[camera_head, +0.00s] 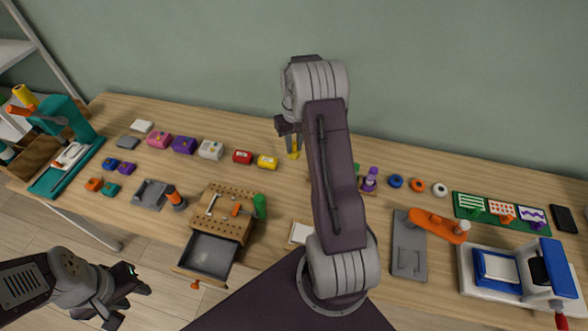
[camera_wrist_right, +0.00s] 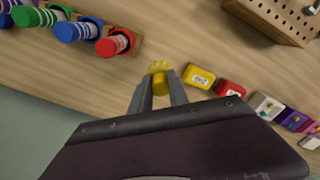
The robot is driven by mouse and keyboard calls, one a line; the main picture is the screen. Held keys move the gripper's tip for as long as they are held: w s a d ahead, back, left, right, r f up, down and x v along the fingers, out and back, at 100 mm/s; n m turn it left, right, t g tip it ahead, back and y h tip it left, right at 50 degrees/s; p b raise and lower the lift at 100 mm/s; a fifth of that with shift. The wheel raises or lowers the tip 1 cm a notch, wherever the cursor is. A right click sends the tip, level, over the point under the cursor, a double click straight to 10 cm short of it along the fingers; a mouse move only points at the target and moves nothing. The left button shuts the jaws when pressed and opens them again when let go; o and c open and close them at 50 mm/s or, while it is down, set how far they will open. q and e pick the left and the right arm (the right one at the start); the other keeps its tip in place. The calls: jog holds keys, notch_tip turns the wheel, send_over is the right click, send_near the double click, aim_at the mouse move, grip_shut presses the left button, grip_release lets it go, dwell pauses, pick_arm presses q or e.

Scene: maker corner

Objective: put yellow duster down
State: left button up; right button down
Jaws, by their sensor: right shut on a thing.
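The yellow duster (camera_wrist_right: 159,78) is between the fingers of my right gripper (camera_wrist_right: 158,92) in the right wrist view. That gripper is shut on it, with the yellow tip showing past the fingers. In the head view the duster (camera_head: 294,152) hangs below my right gripper (camera_head: 289,143), over the back middle of the workbench (camera_head: 130,205). My arm hides part of the area to its right. I cannot tell whether the duster touches the bench. My left gripper (camera_head: 124,293) is open and empty in front of the bench at the lower left.
A yellow box (camera_head: 267,162) and a red box (camera_head: 242,157) stand just left of the duster. A rack (camera_wrist_right: 122,52) with coloured cylinders is on its other side. A pegboard block (camera_head: 222,212) stands above an open drawer (camera_head: 208,256). Bare wood lies around the duster.

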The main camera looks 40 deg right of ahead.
aim_at(294, 151)
jog(key=f, duration=0.3)
jog(key=shift+s+a+f, duration=0.1)
jog(key=shift+s+f, duration=0.1)
jog(key=shift+f, duration=0.1)
jog(key=shift+w+f, duration=0.15)
jog(key=shift+f, duration=2.2)
jog(key=shift+f, duration=0.1)
jog(key=c, duration=1.3)
grip_release()
jog(key=shift+o, duration=0.2)
